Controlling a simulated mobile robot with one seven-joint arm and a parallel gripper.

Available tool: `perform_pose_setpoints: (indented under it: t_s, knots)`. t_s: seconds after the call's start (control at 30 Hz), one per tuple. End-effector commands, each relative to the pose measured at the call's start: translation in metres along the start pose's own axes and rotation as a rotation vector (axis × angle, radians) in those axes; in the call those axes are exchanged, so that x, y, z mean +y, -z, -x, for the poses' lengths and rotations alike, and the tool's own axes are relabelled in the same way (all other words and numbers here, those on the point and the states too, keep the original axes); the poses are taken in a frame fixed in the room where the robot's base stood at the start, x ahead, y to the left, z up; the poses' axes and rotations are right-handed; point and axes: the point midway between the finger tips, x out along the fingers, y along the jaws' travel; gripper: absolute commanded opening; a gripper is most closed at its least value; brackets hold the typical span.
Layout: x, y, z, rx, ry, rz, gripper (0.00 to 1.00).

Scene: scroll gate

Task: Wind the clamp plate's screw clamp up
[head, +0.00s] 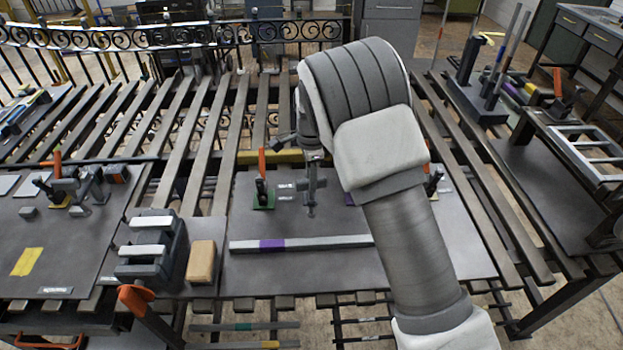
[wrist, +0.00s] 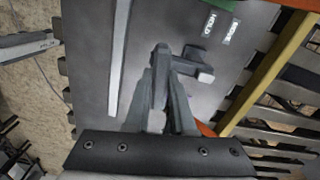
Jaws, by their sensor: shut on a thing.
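The dark grey clamp plate (head: 345,215) lies on the slatted bench in the middle of the head view. A small grey screw clamp (head: 311,196) stands upright on it, and its arm and block show in the wrist view (wrist: 190,65). My gripper (wrist: 160,82) is above the plate at the top of this clamp, its two fingers closed on the clamp's upper part. In the head view my arm comes in from the right and hides part of the plate. The exact contact between fingers and screw handle is too small to tell.
A long grey bar (head: 330,242) with a purple band lies along the plate's near side. An orange-handled clamp (head: 262,186) on a green base stands just left of the screw clamp. A grey block stand (head: 150,255) and tan block (head: 201,262) sit at the plate's left.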

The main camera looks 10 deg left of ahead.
Motion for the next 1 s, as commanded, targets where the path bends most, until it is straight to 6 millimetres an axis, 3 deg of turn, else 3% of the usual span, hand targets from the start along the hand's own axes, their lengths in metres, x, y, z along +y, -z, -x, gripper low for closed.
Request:
perform_pose_setpoints:
  t_s: [0.37,1.0]
  knots:
    - [-0.0002,0.0002,-0.0008,0.000,0.000,0.100,0.00]
    - [-0.0005,0.0005,-0.0008,0.000,0.001,0.670,0.00]
